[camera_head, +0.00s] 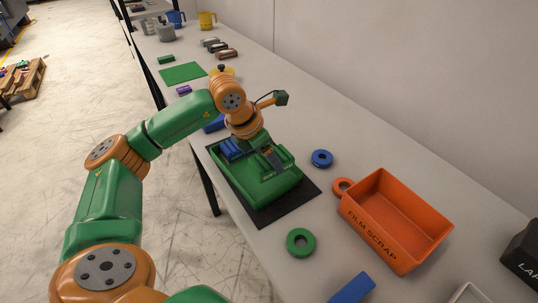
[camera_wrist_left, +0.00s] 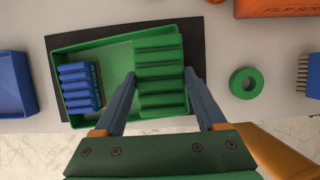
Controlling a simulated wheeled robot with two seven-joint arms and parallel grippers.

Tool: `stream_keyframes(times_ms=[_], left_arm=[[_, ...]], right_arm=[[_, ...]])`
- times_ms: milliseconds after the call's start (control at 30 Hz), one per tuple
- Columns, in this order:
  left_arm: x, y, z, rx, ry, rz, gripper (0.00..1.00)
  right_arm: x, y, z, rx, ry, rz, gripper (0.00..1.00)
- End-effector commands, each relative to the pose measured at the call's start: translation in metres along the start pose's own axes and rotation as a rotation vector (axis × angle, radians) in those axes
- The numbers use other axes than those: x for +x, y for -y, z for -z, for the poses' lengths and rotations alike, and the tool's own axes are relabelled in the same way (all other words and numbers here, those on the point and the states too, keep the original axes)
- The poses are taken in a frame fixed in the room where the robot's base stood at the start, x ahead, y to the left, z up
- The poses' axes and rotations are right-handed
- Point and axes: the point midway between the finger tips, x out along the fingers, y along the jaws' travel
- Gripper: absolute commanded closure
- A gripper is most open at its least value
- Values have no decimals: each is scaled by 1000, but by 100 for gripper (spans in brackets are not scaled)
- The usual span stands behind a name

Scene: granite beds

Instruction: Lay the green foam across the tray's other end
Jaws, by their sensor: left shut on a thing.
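The green tray (camera_head: 268,205) lies on a black mat; it also shows in the left wrist view (camera_wrist_left: 115,50). A ridged blue foam (camera_wrist_left: 75,88) lies across the tray's left end there. The ridged green foam (camera_wrist_left: 160,65) is over the right end, its long side running across the tray. My left gripper (camera_wrist_left: 160,82) is shut on the green foam, a finger along each long side. Whether the foam touches the tray floor cannot be told. In the head view my left gripper (camera_head: 268,157) is over the tray and the foam is hard to separate from it. My right gripper is not in view.
An orange bin (camera_head: 397,222) marked FILM SCRAP stands right of the tray. A green ring (camera_head: 301,253), a blue ring (camera_head: 322,151) and an orange ring (camera_head: 337,187) lie nearby. The black mat (camera_head: 292,210) shows around the tray.

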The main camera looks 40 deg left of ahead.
Motion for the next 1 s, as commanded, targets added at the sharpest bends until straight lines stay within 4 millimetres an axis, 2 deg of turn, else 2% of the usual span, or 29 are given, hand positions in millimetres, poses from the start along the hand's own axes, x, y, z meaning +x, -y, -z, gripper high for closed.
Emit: stream_keyframes(times_ms=[1000], left_arm=[[25, 0, 10, 0, 0, 0, 78]], right_arm=[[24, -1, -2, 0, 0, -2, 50]])
